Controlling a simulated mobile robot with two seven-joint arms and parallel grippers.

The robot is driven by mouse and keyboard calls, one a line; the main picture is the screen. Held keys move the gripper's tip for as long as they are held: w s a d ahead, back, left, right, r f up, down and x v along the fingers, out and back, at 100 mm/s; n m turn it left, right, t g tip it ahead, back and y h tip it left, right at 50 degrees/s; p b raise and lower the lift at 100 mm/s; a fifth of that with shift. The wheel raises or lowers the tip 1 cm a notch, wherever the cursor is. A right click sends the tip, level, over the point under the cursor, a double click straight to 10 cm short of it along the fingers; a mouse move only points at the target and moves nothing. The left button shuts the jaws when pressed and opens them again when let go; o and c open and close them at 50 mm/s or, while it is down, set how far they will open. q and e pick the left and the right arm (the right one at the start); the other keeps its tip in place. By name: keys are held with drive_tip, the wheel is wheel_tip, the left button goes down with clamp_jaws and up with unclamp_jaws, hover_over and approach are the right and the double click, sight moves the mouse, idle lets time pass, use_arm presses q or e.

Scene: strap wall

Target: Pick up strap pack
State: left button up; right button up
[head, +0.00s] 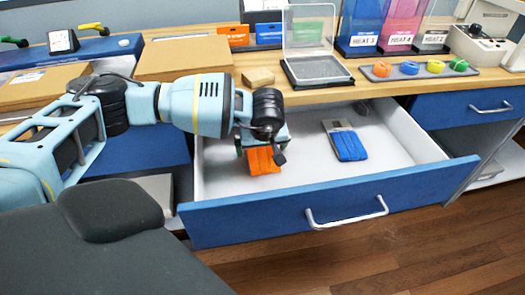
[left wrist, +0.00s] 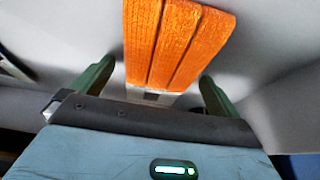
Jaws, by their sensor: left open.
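An orange strap pack (head: 262,160) lies in the left part of the open drawer. It also shows in the left wrist view (left wrist: 175,42), with three folds side by side and a grey and white end towards my gripper. A blue strap pack (head: 350,146) with a grey end lies further right in the drawer. My left gripper (head: 258,146) is over the orange pack and hides part of it. In the left wrist view its green fingers (left wrist: 152,82) are apart, one on each side of the pack's near end. The right gripper is not in view.
The drawer (head: 420,190) is pulled out, with white walls and a blue front. The worktop (head: 305,97) above its back edge carries a clear box (head: 315,68), cardboard boxes (head: 185,58) and a tray of coloured rings (head: 418,70). The drawer's right side has free room.

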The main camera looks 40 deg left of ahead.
use_arm(q)
drive_tip(key=shift+f, duration=0.1)
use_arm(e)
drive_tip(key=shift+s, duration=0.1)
use_arm(q)
drive_tip(key=c, duration=1)
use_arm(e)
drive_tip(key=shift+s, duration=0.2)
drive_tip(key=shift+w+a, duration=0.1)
